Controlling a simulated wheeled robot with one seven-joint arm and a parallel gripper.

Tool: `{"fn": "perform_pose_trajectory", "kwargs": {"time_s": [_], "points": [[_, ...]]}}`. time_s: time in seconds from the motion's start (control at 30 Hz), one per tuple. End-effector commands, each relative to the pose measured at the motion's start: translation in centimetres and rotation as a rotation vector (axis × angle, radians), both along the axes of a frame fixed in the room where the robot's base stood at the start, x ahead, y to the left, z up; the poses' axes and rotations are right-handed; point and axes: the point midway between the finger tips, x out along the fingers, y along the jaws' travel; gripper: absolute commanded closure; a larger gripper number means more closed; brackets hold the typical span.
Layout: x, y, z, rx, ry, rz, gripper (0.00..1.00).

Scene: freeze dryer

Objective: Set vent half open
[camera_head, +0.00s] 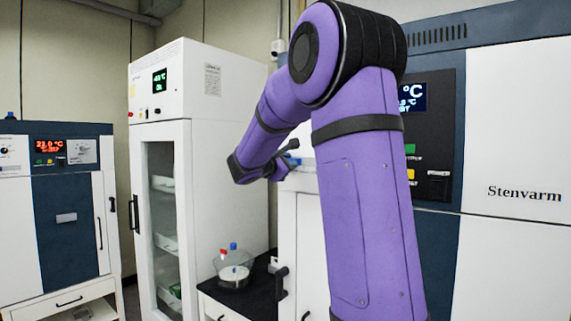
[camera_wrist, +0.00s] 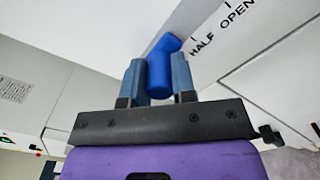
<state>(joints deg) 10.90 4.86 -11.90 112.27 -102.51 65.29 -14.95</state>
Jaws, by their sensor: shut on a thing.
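The vent handle (camera_wrist: 166,46) is a blue lever on a white panel in the wrist view. My gripper (camera_wrist: 156,72) is shut on it, with a grey-blue finger on each side of its near part. The handle's far end is just left of the HALF label (camera_wrist: 202,44); the OPEN label (camera_wrist: 238,12) is farther right. Exactly which mark the handle points at cannot be told. In the head view my gripper (camera_head: 288,160) is at the white cabinet behind my purple arm, which hides most of the vent area.
A tall white freeze dryer (camera_head: 225,150) with a glass door stands left of my arm. A clear flask (camera_head: 233,268) with red and blue caps sits on the black counter (camera_head: 262,290). A Stenvarm unit (camera_head: 515,150) is at right, and a dark-blue-fronted unit (camera_head: 65,240) at far left.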

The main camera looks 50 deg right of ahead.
Motion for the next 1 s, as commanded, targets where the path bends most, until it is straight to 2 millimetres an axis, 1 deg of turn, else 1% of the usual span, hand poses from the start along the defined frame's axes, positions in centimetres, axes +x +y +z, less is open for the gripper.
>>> {"fn": "perform_pose_trajectory", "kwargs": {"time_s": [0.1,0.2,0.27,0.5,0.53,0.57,0.6,0.63,0.9,1.0], "points": [[-1.8,-0.1,0.0,0.001,-0.001,-0.001,1.00],[-2.9,-0.2,0.0,0.001,-0.001,0.000,1.00],[-3.2,-0.2,-0.1,0.001,0.000,0.001,1.00],[-3.1,-0.2,-0.1,0.001,0.000,0.001,1.00],[-3.1,-0.2,-0.1,0.001,0.000,0.001,0.68],[-3.1,-0.2,-0.1,0.001,0.000,0.001,0.61],[-3.1,-0.2,-0.1,0.001,0.000,0.001,0.52],[-3.1,-0.2,-0.1,0.001,0.000,0.001,0.49],[-3.1,-0.2,0.0,0.001,0.000,0.001,0.49],[-3.2,0.4,0.0,0.001,0.000,0.001,0.49]]}}
